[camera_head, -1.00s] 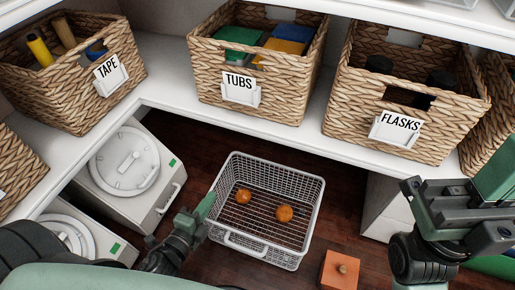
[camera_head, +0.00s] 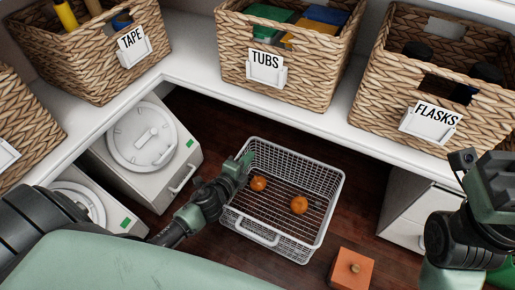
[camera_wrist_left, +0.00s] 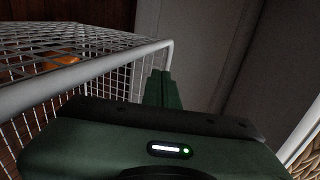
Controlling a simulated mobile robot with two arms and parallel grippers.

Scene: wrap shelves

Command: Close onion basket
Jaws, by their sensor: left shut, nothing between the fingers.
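The onion basket (camera_head: 322,222) is a white wire basket pulled out over the dark floor below the white shelf. Two orange-brown onions, a left one (camera_head: 258,184) and a right one (camera_head: 299,205), lie on its wire bottom. My left gripper (camera_head: 246,160) is shut and empty at the basket's left rim, near its far left corner. In the left wrist view the shut fingers (camera_wrist_left: 162,88) are beside the basket's rim and wire wall (camera_wrist_left: 100,72); I cannot tell whether they touch. My right gripper (camera_head: 470,165) is partly in view at the right edge, and its fingers are not clear.
An orange box with a knob (camera_head: 352,268) stands on the floor right of the basket. White round-lidded machines (camera_head: 150,150) stand at the left. Wicker baskets labelled TAPE, TUBS (camera_head: 285,70) and FLASKS stand on the shelf (camera_head: 270,104) above. A white cabinet (camera_head: 405,205) is at the right.

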